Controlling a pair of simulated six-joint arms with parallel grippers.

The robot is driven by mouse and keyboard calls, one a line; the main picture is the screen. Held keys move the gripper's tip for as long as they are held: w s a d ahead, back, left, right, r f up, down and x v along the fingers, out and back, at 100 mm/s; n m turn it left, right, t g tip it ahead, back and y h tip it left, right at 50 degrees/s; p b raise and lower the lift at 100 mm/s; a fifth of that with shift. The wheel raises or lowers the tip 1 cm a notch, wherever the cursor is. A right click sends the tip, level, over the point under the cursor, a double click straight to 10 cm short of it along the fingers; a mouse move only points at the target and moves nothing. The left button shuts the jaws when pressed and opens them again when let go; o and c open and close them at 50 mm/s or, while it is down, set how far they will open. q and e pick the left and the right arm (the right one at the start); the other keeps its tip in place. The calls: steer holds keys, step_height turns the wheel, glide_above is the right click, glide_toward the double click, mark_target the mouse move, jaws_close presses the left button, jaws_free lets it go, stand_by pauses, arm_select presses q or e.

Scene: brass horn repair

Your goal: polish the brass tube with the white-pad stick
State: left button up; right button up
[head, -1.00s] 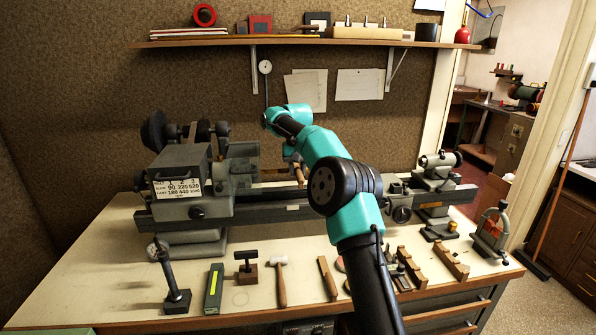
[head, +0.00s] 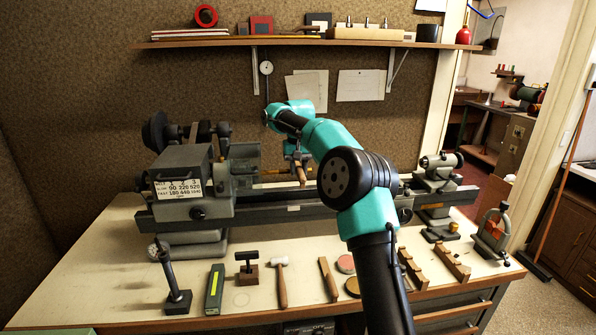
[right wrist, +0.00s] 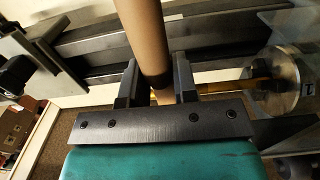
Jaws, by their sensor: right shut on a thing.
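My right gripper (head: 297,158) is over the lathe bed, shut on the wooden handle of a stick (head: 301,174). In the right wrist view the tan handle (right wrist: 143,35) with a dark band sits between the two fingers (right wrist: 157,88). I cannot see a white pad on it. A thin brass tube (head: 275,171) lies level at the lathe, left of my gripper. It also shows in the right wrist view (right wrist: 258,86), beside a round metal disc. I cannot tell whether the stick touches the tube. My left gripper is out of view.
The lathe headstock (head: 190,185) stands at the left and the tailstock (head: 438,172) at the right. A shelf (head: 300,41) hangs above.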

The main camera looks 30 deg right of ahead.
steer(key=shift+s+a+r, duration=0.3)
steer(key=shift+s+r, duration=0.3)
steer(key=shift+s, duration=0.15)
steer(key=shift+w+a+r+n, duration=0.1)
steer(key=shift+w+r+n, duration=0.3)
steer(key=shift+w, duration=0.4)
steer(key=shift+w+a+r+n, duration=0.15)
steer(key=shift+w+r+n, duration=0.15)
steer(key=shift+w+n, duration=0.4)
steer(key=shift+w+a+r+n, duration=0.1)
steer(key=shift+w+r+n, duration=0.25)
steer(key=shift+w, duration=0.55)
steer(key=shift+f, duration=0.15)
steer(key=shift+f, duration=1.85)
